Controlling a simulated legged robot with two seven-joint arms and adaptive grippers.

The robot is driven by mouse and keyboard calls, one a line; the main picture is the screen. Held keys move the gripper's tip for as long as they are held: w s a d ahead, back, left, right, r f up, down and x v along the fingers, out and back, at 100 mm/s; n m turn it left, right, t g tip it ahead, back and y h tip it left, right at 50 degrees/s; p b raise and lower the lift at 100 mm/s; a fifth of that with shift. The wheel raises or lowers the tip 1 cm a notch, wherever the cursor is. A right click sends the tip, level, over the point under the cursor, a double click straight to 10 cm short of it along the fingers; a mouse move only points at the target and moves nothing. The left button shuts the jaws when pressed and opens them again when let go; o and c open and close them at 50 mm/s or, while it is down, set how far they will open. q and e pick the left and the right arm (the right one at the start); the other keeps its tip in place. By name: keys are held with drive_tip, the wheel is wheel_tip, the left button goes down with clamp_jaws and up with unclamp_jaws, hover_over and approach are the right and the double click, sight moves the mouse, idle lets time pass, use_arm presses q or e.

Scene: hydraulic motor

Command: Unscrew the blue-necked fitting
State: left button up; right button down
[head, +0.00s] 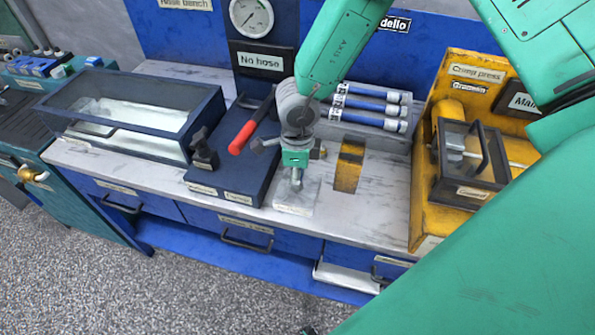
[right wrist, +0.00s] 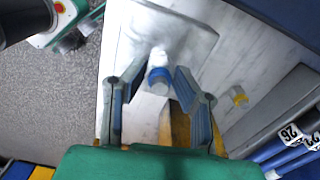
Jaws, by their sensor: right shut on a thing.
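The blue-necked fitting (right wrist: 159,72) shows in the right wrist view as a pale cylinder with a blue band. It is between the fingertips of my right gripper (right wrist: 158,80), which is closed on it. In the head view my right gripper (head: 296,172) points down over a pale plate (head: 296,202) near the front of the bench. It hides most of the fitting there. The plate also shows in the right wrist view (right wrist: 190,35). My left gripper is not clearly in view.
A dark blue block with a red-handled tool (head: 242,137) lies left of the gripper. A yellow-and-black marked strip (head: 349,167) and blue hoses (head: 370,107) are to its right. A yellow crimp press (head: 424,195) stands further right. A dark-rimmed tray (head: 190,135) is at left.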

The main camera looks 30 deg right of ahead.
drive_tip(key=shift+r+n+p, duration=0.25)
drive_tip(key=shift+n+p, duration=1.45)
drive_tip(key=shift+p, duration=0.3)
drive_tip(key=shift+f+n+p, duration=0.1)
drive_tip(key=shift+n+p, duration=0.2)
drive_tip(key=shift+n, duration=0.1)
drive_tip(key=shift+n+p, duration=0.6)
drive_tip(key=shift+p, duration=0.2)
drive_tip(key=shift+n+p, duration=0.9)
drive_tip(key=shift+n, duration=0.1)
drive_tip(key=shift+n+p, duration=0.4)
drive_tip(key=shift+n, duration=0.9)
